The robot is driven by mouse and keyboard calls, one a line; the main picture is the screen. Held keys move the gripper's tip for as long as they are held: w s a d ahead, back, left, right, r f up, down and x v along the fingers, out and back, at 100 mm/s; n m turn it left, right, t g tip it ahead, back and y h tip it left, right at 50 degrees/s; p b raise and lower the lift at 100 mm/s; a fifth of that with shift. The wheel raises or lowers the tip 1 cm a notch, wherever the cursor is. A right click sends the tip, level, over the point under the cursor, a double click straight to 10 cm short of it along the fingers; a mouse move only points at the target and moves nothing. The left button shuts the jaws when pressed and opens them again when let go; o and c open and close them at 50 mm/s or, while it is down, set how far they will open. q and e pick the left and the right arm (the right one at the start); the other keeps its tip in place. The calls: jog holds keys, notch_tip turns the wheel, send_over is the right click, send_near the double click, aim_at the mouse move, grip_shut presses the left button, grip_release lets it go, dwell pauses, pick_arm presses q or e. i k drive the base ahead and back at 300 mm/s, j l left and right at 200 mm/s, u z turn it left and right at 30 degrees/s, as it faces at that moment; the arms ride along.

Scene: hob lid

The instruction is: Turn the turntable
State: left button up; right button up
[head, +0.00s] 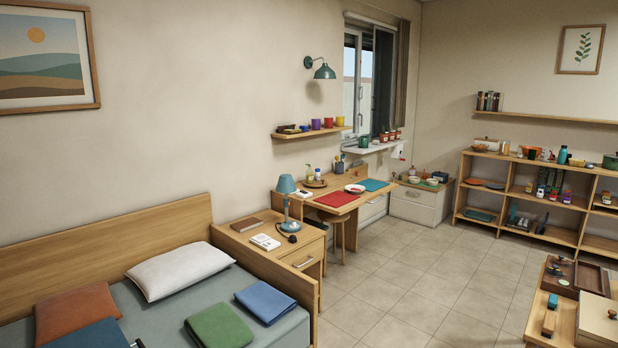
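A round brown wooden disc (316,183) lies at the back left of the desk, near the wall, with small bottles standing at it. It looks like the turntable, but it is small and far off, so I cannot be sure. A small dark tip (137,343) at the bottom edge, over the bed, seems to be part of my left gripper. Its fingers are cut off by the frame, and it is far from the desk. My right gripper is not in view.
The desk (343,199) carries a red mat (335,199) and a blue mat (372,184). A stool (336,222) stands at its front. A nightstand (270,243) and bed (160,300) are nearer. A shelf unit (540,232) stands right. The tiled floor (425,270) is open.

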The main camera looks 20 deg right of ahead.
aim_at(316, 181)
jog(key=i+l, duration=1.05)
jog(key=l, duration=0.3)
jog(key=i+l+z, duration=0.1)
jog(key=i+l, duration=0.95)
jog(key=l, duration=0.3)
jog(key=i+l, duration=1.1)
jog(key=l, duration=0.15)
jog(key=i+l+u, duration=0.25)
jog(key=i, duration=0.2)
jog(key=j, duration=0.1)
